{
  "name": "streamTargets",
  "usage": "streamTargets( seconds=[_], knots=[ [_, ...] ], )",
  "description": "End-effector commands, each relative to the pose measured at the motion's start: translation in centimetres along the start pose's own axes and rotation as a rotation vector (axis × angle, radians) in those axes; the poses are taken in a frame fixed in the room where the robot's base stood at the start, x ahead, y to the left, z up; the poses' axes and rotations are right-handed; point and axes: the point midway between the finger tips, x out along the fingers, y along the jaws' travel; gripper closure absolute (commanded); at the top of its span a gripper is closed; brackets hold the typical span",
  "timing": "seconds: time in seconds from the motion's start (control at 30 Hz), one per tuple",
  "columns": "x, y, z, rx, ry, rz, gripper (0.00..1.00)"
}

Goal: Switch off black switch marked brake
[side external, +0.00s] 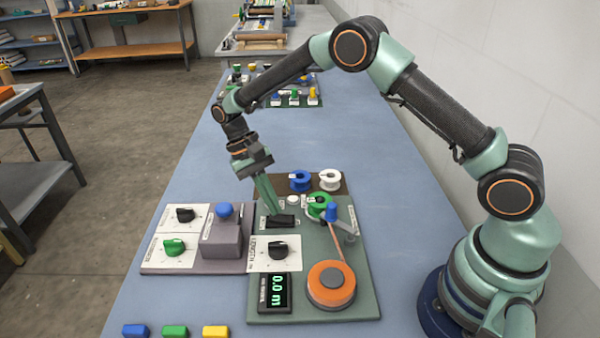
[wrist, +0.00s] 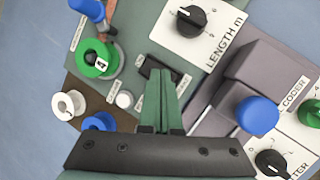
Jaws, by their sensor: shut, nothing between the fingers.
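A black rocker switch (side external: 280,221) sits on the green panel (side external: 352,285). The small label beside it is too small to read, and I cannot tell which way the rocker is tilted. My gripper (side external: 276,211) is shut and empty, its green fingers pointing down with their tips right at the switch. I cannot tell whether they touch it. In the wrist view the closed fingertips (wrist: 166,72) cover the middle of the black switch (wrist: 148,66), and parts of it show on either side.
Blue (side external: 300,180) and white (side external: 330,179) spools stand behind. A blue button (side external: 224,210) and two knobs are left.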

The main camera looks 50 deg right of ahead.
Motion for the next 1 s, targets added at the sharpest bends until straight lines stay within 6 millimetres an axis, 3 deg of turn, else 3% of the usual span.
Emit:
streamTargets(
  seconds=[1.0],
  knots=[
    [0.66,-0.35,-0.36,0.0,0.0,0.001,1.0]
  ],
)
